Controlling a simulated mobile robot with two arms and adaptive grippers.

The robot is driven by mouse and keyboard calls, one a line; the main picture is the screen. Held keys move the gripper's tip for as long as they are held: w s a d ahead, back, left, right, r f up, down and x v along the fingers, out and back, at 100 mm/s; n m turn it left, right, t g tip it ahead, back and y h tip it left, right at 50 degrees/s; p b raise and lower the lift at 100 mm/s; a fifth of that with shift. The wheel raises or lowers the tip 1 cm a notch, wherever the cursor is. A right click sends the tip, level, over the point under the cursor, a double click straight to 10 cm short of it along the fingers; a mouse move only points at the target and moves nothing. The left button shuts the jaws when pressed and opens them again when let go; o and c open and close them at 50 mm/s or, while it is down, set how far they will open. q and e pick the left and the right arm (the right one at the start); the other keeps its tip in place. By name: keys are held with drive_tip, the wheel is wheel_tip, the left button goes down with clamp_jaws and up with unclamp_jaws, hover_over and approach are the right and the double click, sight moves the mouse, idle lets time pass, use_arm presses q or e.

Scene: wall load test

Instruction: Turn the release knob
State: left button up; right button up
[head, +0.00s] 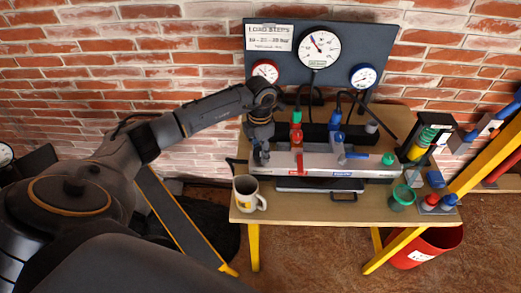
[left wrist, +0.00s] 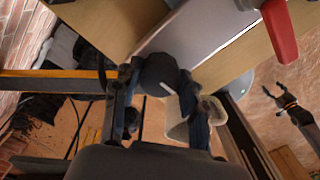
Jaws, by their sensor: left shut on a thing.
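The release knob (left wrist: 158,73) is a dark round knob with a white pointer line, at the left end of the long grey metal unit (head: 318,163). My left gripper (head: 261,156) reaches down to that end and hides the knob in the head view. In the left wrist view its two fingers (left wrist: 157,85) stand on either side of the knob, shut on it. The pointer line slants down to the right. A dark two-pronged gripper, my right one (left wrist: 285,98), shows at the right of the left wrist view, apart from the unit, with its prongs spread and empty.
A white mug (head: 247,194) stands close below my left gripper on the wooden table (head: 300,210). A red lever (head: 299,162) and a blue lever (head: 355,155) are on the unit. A gauge panel (head: 290,70) stands behind. A red bin (head: 425,245) is lower right.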

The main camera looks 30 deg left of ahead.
use_arm(q)
drive_tip(key=n, duration=0.3)
drive_tip(key=shift+n+b, duration=0.4)
drive_tip(key=n, duration=0.4)
drive_tip(key=shift+n, duration=0.3)
drive_tip(key=n, duration=0.4)
drive_tip(key=shift+n, duration=2.4)
drive_tip(key=o, duration=1.1)
drive_tip(key=shift+o, duration=0.2)
drive_tip(key=shift+r, duration=0.1)
wheel_tip(320, 180, up, 12)
